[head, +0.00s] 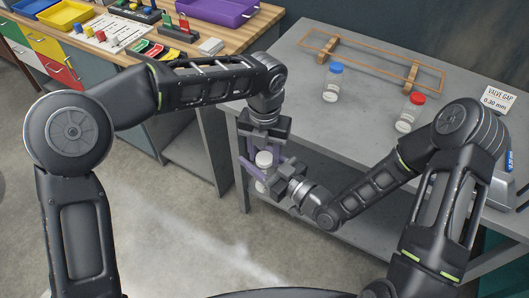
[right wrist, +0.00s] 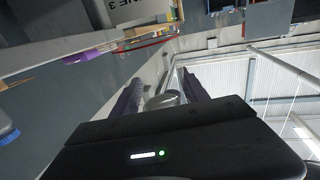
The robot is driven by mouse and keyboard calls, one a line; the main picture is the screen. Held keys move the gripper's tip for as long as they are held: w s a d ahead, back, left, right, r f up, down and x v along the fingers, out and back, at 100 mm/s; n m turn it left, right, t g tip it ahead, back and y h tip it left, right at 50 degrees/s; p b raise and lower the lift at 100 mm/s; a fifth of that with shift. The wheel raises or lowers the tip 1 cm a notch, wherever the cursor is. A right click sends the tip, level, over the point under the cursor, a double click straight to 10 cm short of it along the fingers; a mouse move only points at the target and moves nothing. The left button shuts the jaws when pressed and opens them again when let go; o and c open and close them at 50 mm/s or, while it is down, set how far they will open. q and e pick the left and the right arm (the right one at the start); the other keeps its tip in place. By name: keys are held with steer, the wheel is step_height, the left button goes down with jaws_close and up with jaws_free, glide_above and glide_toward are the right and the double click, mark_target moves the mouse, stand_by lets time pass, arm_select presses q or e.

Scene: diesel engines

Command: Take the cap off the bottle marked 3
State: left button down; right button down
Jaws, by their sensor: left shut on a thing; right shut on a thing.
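A bottle with a pale, whitish top (head: 264,159) is held between my two grippers, off the front left of the grey table. My left gripper (head: 265,150) comes from above and is shut at the bottle's upper end, at the white cap. My right gripper (head: 263,172) comes from the lower right and is shut on the bottle's body. The purple fingers overlap and hide its middle; no number on it is readable.
A blue-capped bottle (head: 333,83) and a red-capped bottle (head: 410,112) stand on the grey table (head: 300,90). A wooden frame (head: 375,62) lies behind them. A valve gap sign (head: 497,98) is at the right. A wooden bench with trays is at the left.

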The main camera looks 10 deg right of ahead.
arm_select(q)
steer(key=shift+n, duration=0.4)
steer(key=c, duration=0.8)
jaws_free()
steer(key=shift+o, duration=0.2)
steer(key=shift+r, duration=2.25)
steer(key=shift+c, duration=0.2)
steer(key=shift+c, duration=0.7)
steer(key=shift+r+m, duration=0.35)
steer(key=shift+m, duration=0.05)
steer(key=shift+c, duration=0.3)
step_height(320, 180, up, 3)
steer(key=m, duration=0.2)
steer(key=shift+f+m, duration=0.1)
steer(key=shift+m, duration=0.2)
